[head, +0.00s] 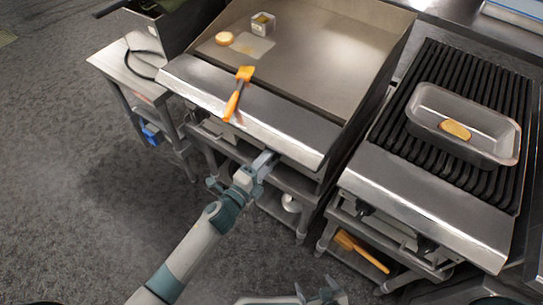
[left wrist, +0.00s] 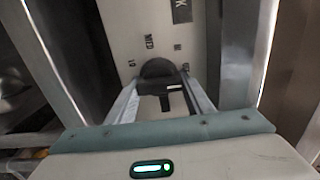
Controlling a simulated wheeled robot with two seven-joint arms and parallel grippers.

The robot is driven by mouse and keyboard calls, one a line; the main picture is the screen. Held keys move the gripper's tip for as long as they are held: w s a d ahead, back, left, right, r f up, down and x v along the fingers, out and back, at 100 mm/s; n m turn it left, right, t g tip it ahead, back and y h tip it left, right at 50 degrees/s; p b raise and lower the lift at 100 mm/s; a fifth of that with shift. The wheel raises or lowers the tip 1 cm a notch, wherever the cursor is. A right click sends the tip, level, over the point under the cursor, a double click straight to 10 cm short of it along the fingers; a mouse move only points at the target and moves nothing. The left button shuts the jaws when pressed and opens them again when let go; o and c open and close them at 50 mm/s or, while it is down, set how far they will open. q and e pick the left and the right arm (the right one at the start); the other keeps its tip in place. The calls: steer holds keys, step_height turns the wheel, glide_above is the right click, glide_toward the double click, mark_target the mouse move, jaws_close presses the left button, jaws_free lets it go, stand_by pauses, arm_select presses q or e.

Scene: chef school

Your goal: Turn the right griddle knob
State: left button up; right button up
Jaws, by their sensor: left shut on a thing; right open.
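The flat griddle (head: 330,60) stands at the upper middle of the head view, with a steel front ledge. My left arm reaches to the panel under this ledge, and my left gripper (head: 265,163) is there. In the left wrist view a black knob (left wrist: 158,70) sits on a pale panel with dial markings, including "MED". The left gripper's fingers (left wrist: 160,103) are shut on the knob, one on each side. In the head view the ledge and gripper hide the knob. My right gripper (head: 322,292) is open and empty at the bottom edge, away from the griddle.
A ribbed grill (head: 400,135) with a metal pan (head: 440,98) stands to the right. A fryer stand (head: 120,62) is at left. Grey floor (head: 70,180) lies open at left.

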arm_select(q)
steer(key=o, duration=1)
steer(key=shift+o, duration=0.2)
arm_select(e)
steer(key=shift+d, duration=0.5)
steer(key=shift+w, duration=0.15)
arm_select(q)
steer(key=shift+s+a+f, duration=0.1)
steer(key=shift+s+a, duration=0.15)
steer(key=shift+s, duration=0.1)
steer(key=b+v, duration=0.2)
steer(key=v, duration=1.4)
steer(key=shift+s+b, duration=0.25)
steer(key=shift+b, duration=0.15)
arm_select(e)
steer(key=shift+s+d+f+g+h, duration=0.2)
steer(key=shift+s+d+f+g, duration=0.3)
steer(key=shift+f, duration=0.2)
steer(key=shift+s+d+f+g+h, duration=0.2)
steer(key=shift+s+d+f+g, duration=0.2)
steer(key=shift+d+f+g, duration=0.25)
arm_select(q)
steer(key=shift+a, duration=0.15)
arm_select(e)
steer(key=shift+a, duration=0.1)
